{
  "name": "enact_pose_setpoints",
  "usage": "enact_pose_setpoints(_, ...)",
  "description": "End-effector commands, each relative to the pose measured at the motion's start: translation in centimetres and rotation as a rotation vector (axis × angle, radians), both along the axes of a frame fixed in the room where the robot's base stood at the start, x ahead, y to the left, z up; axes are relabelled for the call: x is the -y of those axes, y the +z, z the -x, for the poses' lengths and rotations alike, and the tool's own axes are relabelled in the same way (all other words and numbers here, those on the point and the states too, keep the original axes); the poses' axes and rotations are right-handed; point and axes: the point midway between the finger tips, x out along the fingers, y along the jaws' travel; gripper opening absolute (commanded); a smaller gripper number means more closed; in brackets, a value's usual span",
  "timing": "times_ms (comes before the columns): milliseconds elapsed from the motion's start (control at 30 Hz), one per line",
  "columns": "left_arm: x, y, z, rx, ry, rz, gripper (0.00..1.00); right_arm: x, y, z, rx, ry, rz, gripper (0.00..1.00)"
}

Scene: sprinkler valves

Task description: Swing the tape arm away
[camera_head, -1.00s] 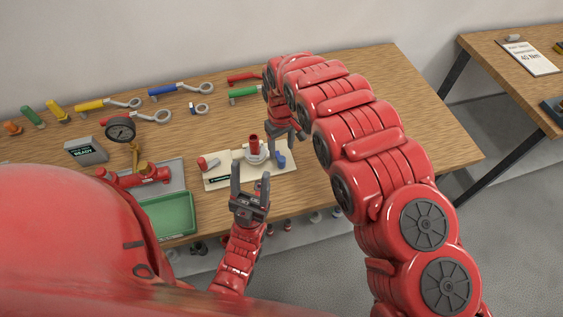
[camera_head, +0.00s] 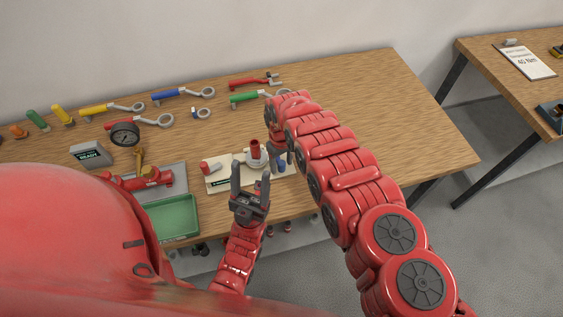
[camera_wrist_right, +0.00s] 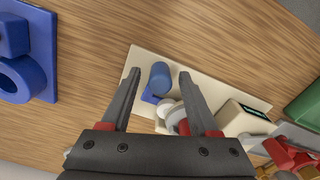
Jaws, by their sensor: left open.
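A cream board (camera_head: 224,182) lies on the bench with a white round part and upright red cylinder (camera_head: 255,149), a red piece (camera_head: 210,168) at its left, and a blue upright knob (camera_head: 282,167) at its right. I cannot tell for certain which part is the tape arm. My right gripper (camera_wrist_right: 160,77) is open; in the right wrist view the blue knob (camera_wrist_right: 161,76) shows between its fingers, apparently untouched. In the head view its arm partly hides it. My left gripper (camera_head: 251,172) is open and empty in front of the board.
A green tray (camera_head: 176,220), a grey tray with a red valve (camera_head: 146,180), a gauge (camera_head: 124,134) and a grey display box (camera_head: 91,155) stand to the left. Several coloured wrenches lie along the back. The bench's right part is clear. A blue block (camera_wrist_right: 27,75) shows in the right wrist view.

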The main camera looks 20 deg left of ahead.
Motion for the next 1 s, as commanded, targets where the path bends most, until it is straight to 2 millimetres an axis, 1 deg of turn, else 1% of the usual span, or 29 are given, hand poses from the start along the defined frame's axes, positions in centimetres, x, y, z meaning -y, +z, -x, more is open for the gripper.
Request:
enact_pose_setpoints(33, 0.0, 0.0, 0.0, 0.0, 0.0, 0.0, 0.6, 0.0, 0.0, 0.0, 0.0, 0.0, 0.0, 0.51)
enact_pose_setpoints(167, 0.0, 0.0, 0.0, 0.0, 0.0, 0.0, 0.6, 0.0, 0.0, 0.0, 0.0, 0.0, 0.0, 0.27)
enact_pose_setpoints(200, 0.0, 0.0, 0.0, 0.0, 0.0, 0.0, 0.6, 0.0, 0.0, 0.0, -0.001, 0.0, 0.001, 0.2)
enact_pose_setpoints(267, 0.0, 0.0, 0.0, 0.0, 0.0, 0.0, 0.6, 0.0, 0.0, 0.0, -0.001, 0.0, 0.001, 0.09)
enact_pose_setpoints(300, 0.0, 0.0, 0.0, 0.0, 0.0, 0.0, 0.6, 0.0, 0.0, 0.0, -0.001, 0.0, 0.001, 0.02)
enact_pose_setpoints(333, 0.0, 0.0, 0.0, 0.0, 0.0, 0.0, 0.6, 0.0, 0.0, 0.0, -0.001, 0.0, 0.001, 0.0)
enact_pose_setpoints(667, 0.0, -0.3, 0.0, 0.0, 0.0, 0.0, 0.6, 0.2, -0.1, 0.0, -0.001, 0.017, 0.002, 0.0)
enact_pose_setpoints(867, 0.0, -1.3, 0.0, 0.0, 0.0, 0.0, 0.6, 0.7, -0.4, -0.3, -0.004, 0.097, 0.003, 0.0)
enact_pose_setpoints(1000, 0.0, -2.6, 0.0, 0.0, 0.0, 0.0, 0.6, 1.1, -0.5, -0.8, -0.001, 0.196, 0.003, 0.0)
